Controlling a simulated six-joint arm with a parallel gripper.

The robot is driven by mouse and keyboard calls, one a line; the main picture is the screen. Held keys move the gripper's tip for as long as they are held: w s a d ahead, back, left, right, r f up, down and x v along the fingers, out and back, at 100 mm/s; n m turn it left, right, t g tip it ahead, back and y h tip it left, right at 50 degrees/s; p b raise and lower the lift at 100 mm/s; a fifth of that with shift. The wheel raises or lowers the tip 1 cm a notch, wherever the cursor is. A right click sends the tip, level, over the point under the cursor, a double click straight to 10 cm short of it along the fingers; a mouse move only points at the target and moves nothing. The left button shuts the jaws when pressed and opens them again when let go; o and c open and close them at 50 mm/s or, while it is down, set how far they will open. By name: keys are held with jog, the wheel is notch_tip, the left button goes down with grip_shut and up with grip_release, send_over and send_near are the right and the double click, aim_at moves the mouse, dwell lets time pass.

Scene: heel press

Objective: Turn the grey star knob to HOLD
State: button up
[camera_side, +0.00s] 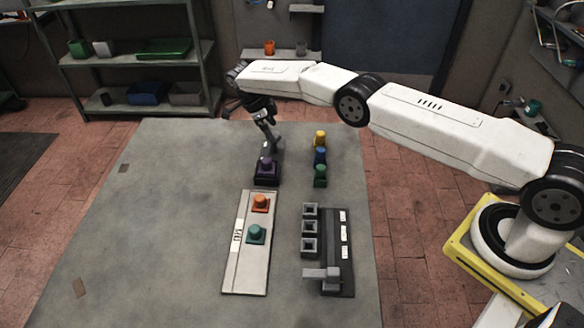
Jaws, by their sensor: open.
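No grey knob with a clear star shape can be made out in the side view. My gripper (274,145) points down at the far part of the table, just behind and above a purple piece (266,165) on a dark block. Its jaws are open, and nothing is seen held in them. I cannot tell whether it touches the purple piece. A grey block-like part (321,273) sits at the near end of a dark panel (340,252) with white labels. The writing on these labels is too small to read, so HOLD cannot be found.
A pale board (235,272) carries an orange piece (260,203) and a teal piece (256,234). Three grey square holders (309,228) line the dark panel's left side. Yellow (320,138), blue (320,156) and green (320,175) pieces stand behind it. The table's left half is mostly clear.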

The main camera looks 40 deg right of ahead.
jog(key=shift+r, duration=0.8)
jog(key=shift+s+r, duration=0.2)
jog(key=shift+r, duration=0.05)
jog(key=s+r, duration=0.9)
jog(key=s, duration=0.4)
jog(key=shift+s+d+r, duration=0.15)
jog(key=shift+s+d, duration=0.1)
jog(key=shift+s, duration=0.1)
dwell(0.8)
jog(key=s+d+r+n+t+y, duration=0.1)
jog(key=s+n+t+y, duration=0.2)
jog(key=s+n, duration=1.5)
jog(key=n+t, duration=0.2)
jog(key=n, duration=0.6)
jog(key=shift+s+d+r+t+y, duration=0.15)
jog(key=shift+d+r+t+y, duration=0.15)
jog(key=shift+d+r, duration=0.1)
